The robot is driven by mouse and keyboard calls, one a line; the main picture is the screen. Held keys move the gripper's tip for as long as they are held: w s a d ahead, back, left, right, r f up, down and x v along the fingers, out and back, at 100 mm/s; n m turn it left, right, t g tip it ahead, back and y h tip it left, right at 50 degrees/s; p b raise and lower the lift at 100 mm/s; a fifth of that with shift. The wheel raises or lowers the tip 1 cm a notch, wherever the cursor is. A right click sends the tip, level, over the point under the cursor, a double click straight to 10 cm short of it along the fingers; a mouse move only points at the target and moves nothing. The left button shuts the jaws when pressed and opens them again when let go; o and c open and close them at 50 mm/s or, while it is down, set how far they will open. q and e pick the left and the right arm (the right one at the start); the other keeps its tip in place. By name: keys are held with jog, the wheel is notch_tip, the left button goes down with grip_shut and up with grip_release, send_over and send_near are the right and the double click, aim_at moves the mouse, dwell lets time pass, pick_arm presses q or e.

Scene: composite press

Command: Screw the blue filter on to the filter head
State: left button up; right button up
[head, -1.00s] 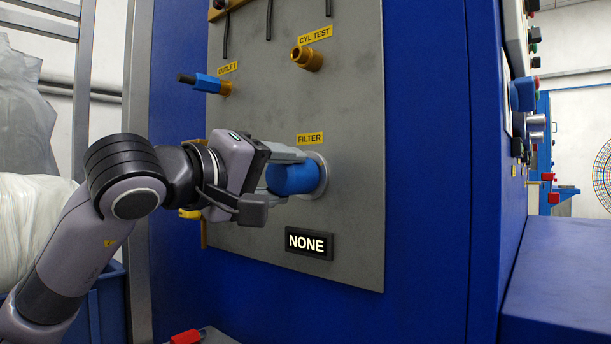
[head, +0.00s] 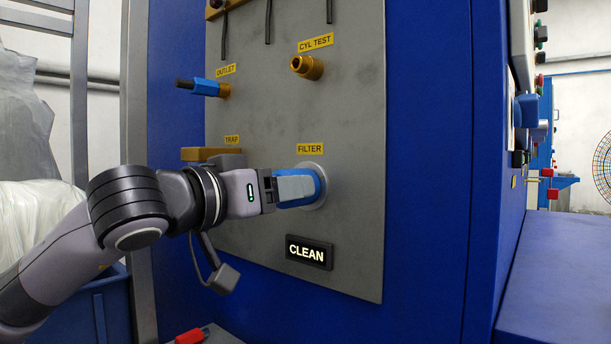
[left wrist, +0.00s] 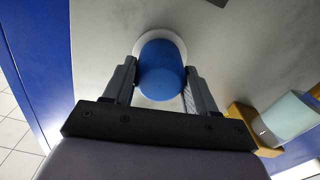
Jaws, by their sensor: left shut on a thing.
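The blue filter (head: 318,180) sits against the round pale filter head (head: 315,202) on the grey panel, under the FILTER label (head: 310,148). My left gripper (head: 296,187) is shut on the filter, with one finger covering much of its near side. In the left wrist view the blue filter (left wrist: 161,72) lies between the two fingers (left wrist: 160,85), with the white filter head (left wrist: 161,34) behind it. The display (head: 309,252) below reads CLEAN. My right gripper is not in view.
To the left on the panel are the OUTLET fitting (head: 205,87) and the brass-coloured TRAP part (head: 205,154). The CYL TEST fitting (head: 307,67) is above. A blue bin (head: 90,305) stands at lower left. The panel right of the filter is bare.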

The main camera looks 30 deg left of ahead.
pick_arm(q)
jog(key=shift+r, duration=0.1)
jog(key=o, duration=1.1)
jog(key=shift+s+a, duration=0.2)
jog(key=shift+s, duration=1.6)
jog(key=shift+s+a, duration=0.2)
jog(key=shift+s, duration=1.55)
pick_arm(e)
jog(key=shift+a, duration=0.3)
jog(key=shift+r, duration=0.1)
